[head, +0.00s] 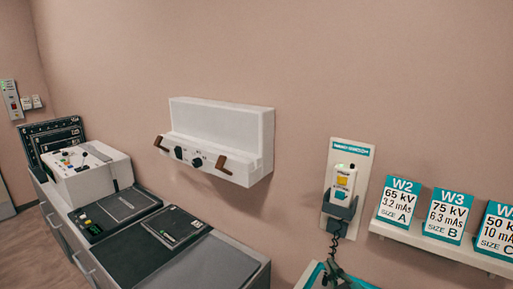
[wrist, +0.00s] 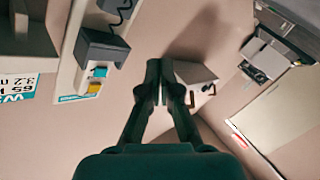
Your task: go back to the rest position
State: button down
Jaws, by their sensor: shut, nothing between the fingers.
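My gripper (wrist: 160,75) shows in the wrist view with its two dark green fingers together and nothing held between them. In the head view, a dark green part that looks like my gripper (head: 334,272) shows at the bottom edge, below the handset holder and near its coiled cord; its fingertips are not clear there. The white handset with a yellow button (head: 344,181) sits in its dark holder (head: 340,205) on the wall panel. In the wrist view the handset (wrist: 97,80) and holder (wrist: 104,50) appear upside down, left of the fingers and apart from them.
A shelf (head: 440,246) with exposure cards (head: 398,201) is at the right. A white wall unit (head: 222,138) with brown handles hangs mid-wall. A console (head: 87,172) stands on the counter (head: 230,262) at the left. The wall between unit and panel is bare.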

jog(key=s+f+m+g+h, duration=0.1)
jog(key=s+f+m, duration=0.1)
jog(key=s+f, duration=0.75)
jog(key=s+f+m+h, duration=0.1)
jog(key=s+f+m, duration=0.2)
jog(key=s+f, duration=0.65)
jog(key=s+r+m, duration=0.3)
jog(key=s, duration=2.3)
jog(key=shift+d+g, duration=0.2)
jog(key=shift+g, duration=0.2)
